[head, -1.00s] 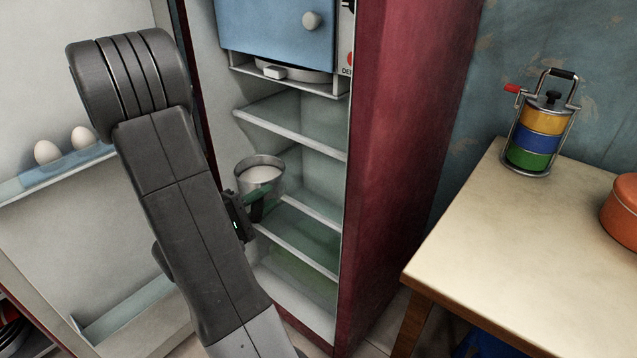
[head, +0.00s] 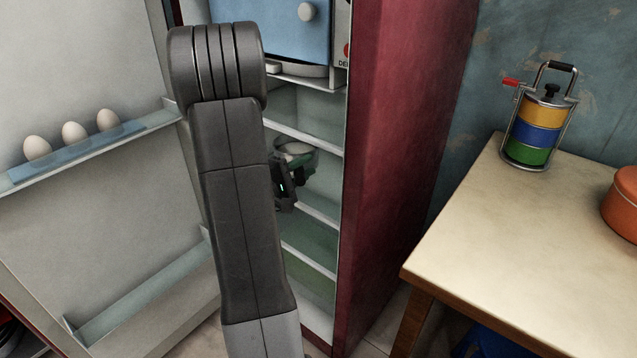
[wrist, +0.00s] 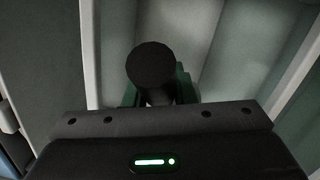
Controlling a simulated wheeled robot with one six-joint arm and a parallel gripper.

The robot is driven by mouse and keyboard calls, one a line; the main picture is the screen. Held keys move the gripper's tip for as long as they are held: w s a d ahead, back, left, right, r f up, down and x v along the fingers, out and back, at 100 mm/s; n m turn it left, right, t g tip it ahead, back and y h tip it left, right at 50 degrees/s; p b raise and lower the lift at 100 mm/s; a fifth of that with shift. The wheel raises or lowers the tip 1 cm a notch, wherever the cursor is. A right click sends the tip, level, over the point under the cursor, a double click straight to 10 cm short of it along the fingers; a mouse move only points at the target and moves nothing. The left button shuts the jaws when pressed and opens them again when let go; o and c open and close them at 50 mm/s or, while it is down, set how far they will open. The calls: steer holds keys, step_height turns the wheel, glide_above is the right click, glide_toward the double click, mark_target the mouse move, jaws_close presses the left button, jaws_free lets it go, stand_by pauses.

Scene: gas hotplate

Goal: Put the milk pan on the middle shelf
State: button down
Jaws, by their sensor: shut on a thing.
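The milk pan (head: 295,149), a small metal pan with white contents, is inside the open fridge, largely hidden behind my arm and gripper in the head view. It looks upright, below the upper glass shelf (head: 312,136) and above the middle shelf (head: 318,216). I cannot tell whether its base touches the middle shelf. My gripper (head: 284,186) is at the fridge opening, shut on the pan's dark handle. In the wrist view the handle's round black end (wrist: 153,66) stands between green finger parts; the pan's body is hidden there.
The lower shelf (head: 306,262) looks empty. A blue freezer door (head: 285,30) is above. The fridge door with eggs (head: 75,132) stands open at left, the red fridge side (head: 395,160) at right. A table (head: 520,220) holds a tiffin carrier (head: 535,125) and an orange pot (head: 622,205).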

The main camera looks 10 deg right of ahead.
steer(key=shift+w+d+f+b, duration=0.55)
steer(key=shift+d+f, duration=0.15)
steer(key=shift+f, duration=0.4)
steer(key=shift+w+d+f+b, duration=0.55)
steer(key=shift+d+f, duration=0.2)
steer(key=shift+f, duration=0.35)
steer(key=shift+w+d+f+b, duration=0.5)
steer(key=shift+w+d+f, duration=0.15)
steer(key=shift+f, duration=0.45)
steer(key=shift+d+f, duration=0.2)
steer(key=shift+f, duration=0.05)
steer(key=shift+r, duration=0.15)
steer(key=c, duration=1.2)
jaws_free()
